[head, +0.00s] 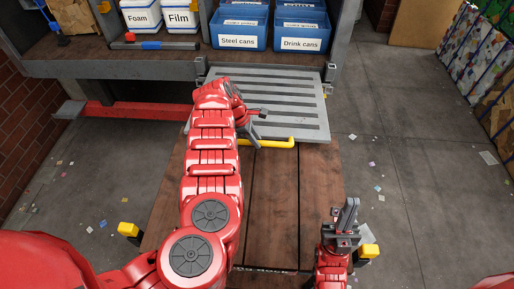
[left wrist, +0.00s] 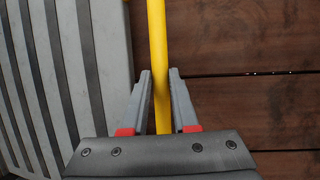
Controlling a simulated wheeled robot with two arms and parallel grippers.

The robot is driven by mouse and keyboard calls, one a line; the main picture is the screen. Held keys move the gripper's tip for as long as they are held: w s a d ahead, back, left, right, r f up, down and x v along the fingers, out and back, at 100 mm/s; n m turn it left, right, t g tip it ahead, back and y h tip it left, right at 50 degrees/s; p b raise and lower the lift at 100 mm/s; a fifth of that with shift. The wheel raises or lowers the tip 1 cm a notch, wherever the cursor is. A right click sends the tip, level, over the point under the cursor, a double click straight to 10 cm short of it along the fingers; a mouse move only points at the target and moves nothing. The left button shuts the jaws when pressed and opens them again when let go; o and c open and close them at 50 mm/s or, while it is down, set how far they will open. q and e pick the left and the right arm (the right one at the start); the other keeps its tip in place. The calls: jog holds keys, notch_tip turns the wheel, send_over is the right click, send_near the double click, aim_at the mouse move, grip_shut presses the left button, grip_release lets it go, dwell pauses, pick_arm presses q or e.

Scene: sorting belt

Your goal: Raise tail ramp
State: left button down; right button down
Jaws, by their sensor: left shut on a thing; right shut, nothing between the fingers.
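The tail ramp (head: 285,105) is a grey ribbed plate. It is hinged at the edge of the loaded bed and slopes out toward me. A yellow bar handle (head: 277,143) runs along its near edge. In the left wrist view the yellow handle (left wrist: 157,40) passes between the fingers of my left gripper (left wrist: 160,95), and the ribbed ramp (left wrist: 100,60) lies to the left. My left gripper (head: 250,128) is shut on the handle, partly hidden by my arm in the head view. My right gripper (head: 347,215) is shut and empty, apart from the ramp at the lower right.
Blue bins marked Steel cans (head: 238,41) and Drink cans (head: 301,44) stand on the bed behind the ramp, with white Foam (head: 141,20) and Film (head: 179,19) boxes to the left. Brown planks (head: 270,200) lie below the handle. The floor at right is open, with small scraps.

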pick_arm(q)
jog(key=w+r, duration=0.2)
jog(key=r, duration=0.5)
jog(key=w+r, duration=0.2)
jog(key=r, duration=0.6)
jog(key=shift+w+a+b, duration=0.15)
jog(key=shift+w+b, duration=0.15)
jog(key=shift+b, duration=0.05)
